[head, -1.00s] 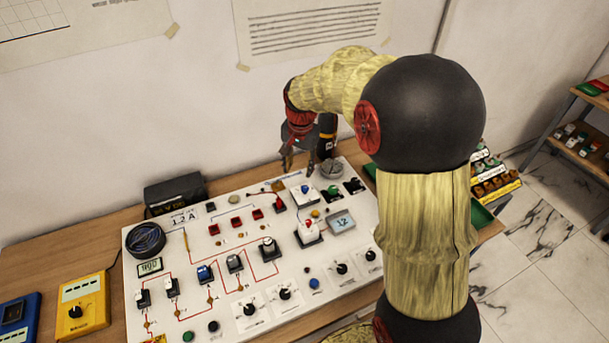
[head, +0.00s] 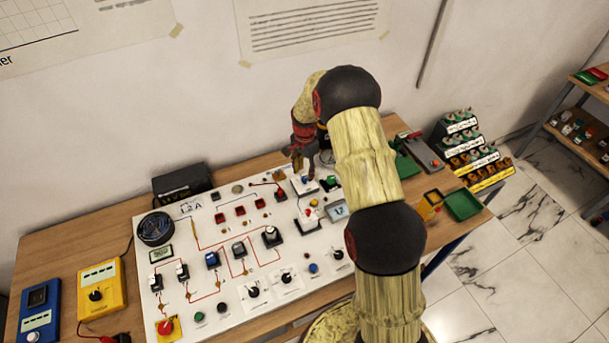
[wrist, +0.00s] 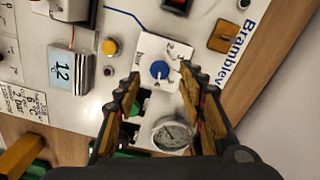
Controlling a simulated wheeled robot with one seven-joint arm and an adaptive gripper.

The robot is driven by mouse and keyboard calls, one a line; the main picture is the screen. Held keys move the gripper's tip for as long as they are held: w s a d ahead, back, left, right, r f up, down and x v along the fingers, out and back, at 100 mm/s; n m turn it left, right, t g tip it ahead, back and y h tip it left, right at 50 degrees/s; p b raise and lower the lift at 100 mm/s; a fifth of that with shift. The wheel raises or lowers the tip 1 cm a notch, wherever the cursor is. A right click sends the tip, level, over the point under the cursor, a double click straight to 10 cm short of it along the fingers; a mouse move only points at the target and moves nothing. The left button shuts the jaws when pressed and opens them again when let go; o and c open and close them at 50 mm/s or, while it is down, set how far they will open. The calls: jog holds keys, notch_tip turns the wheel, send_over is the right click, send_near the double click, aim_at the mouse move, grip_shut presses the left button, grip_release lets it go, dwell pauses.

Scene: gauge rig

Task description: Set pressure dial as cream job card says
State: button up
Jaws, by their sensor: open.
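The pressure dial appears to be the blue knob (wrist: 159,69) on a white numbered plate; it also shows in the head view (head: 306,180). A round pressure gauge (wrist: 172,134) sits close to it. My gripper (wrist: 160,76) is open and empty, its fingertips on either side of the blue knob in the wrist view. I cannot tell how high above it they are. In the head view my gripper (head: 302,164) hangs over the board's back right part. The cream job card (wrist: 24,103) is small and partly legible; a line seems to read 2 bar.
The white board (head: 225,275) carries several switches and knobs. A display reading 12 (wrist: 62,70) and a yellow button (wrist: 109,47) are near the blue knob. A red-handled switch (head: 281,193) stands left of my gripper. Green trays (head: 464,204) lie at the table's right.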

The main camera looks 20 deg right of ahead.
aim_at(305, 180)
jog(key=shift+f, duration=1.5)
jog(key=shift+c, duration=0.7)
grip_shut()
